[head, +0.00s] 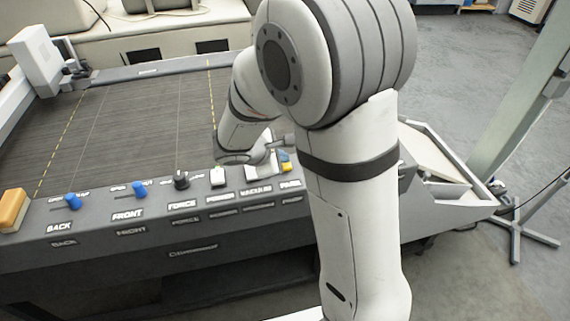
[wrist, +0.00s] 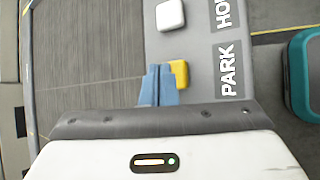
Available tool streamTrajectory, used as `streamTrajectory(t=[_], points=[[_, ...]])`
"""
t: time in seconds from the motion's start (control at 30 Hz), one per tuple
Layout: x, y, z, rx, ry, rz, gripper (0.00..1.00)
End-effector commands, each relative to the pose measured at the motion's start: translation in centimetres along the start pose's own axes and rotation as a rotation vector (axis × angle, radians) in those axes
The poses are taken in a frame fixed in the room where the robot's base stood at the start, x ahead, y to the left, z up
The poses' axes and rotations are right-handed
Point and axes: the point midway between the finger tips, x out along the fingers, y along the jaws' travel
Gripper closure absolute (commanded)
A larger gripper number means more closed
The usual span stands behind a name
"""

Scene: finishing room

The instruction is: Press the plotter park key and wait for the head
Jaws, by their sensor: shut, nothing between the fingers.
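The yellow park key (wrist: 179,74) sits beside the PARK label (wrist: 229,70) on the grey control panel in the wrist view. In the head view the key (head: 287,167) shows partly beside my arm. My gripper (wrist: 159,71) is shut and empty, its two blue fingers together, tips right by the key's left side in the wrist view. I cannot tell whether they touch it or whether it is pressed down. The white plotter head (head: 40,58) stands at the far left of the dark plotter bed (head: 140,115) in the head view.
A white key (wrist: 170,14) sits near the park key. Blue knobs (head: 73,201), a black force knob (head: 181,180) and an orange-topped block (head: 13,209) line the panel. A teal object (wrist: 305,75) is at right in the wrist view. Grey floor (head: 480,80) is open at right.

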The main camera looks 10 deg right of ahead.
Motion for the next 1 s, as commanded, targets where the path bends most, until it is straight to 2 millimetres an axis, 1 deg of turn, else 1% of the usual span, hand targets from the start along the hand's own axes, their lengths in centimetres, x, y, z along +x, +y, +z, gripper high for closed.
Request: streamTrajectory(t=[1.0], points=[[0.72,-0.54,-0.55,0.000,0.000,0.000,1.00]])
